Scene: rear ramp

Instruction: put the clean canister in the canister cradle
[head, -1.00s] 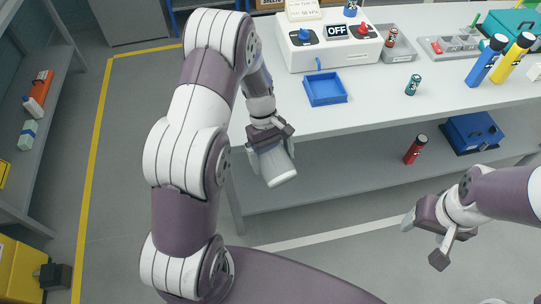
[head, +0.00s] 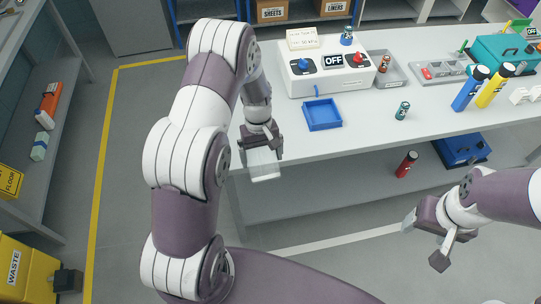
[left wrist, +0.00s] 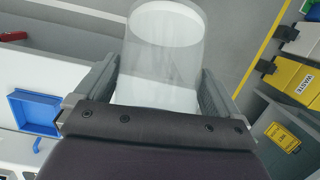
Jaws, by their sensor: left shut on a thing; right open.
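My left gripper (head: 261,150) is shut on a pale, see-through canister (head: 264,168), in front of the bench's left front edge. In the left wrist view the canister (left wrist: 166,60) stands out between the two fingers, with a white round end; no dirt shows on it. My right gripper (head: 425,242) is open and empty at the lower right, away from the bench. A white pronged holder (head: 524,95) at the bench's right end may be the canister cradle; I cannot tell for sure.
The bench (head: 360,120) bears a blue tray (head: 322,114), a white switch box reading OFF (head: 330,70), a small teal can (head: 402,110), and blue (head: 470,88) and yellow (head: 495,86) cylinders. A red cylinder (head: 406,164) and blue case (head: 462,150) are on the lower shelf.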

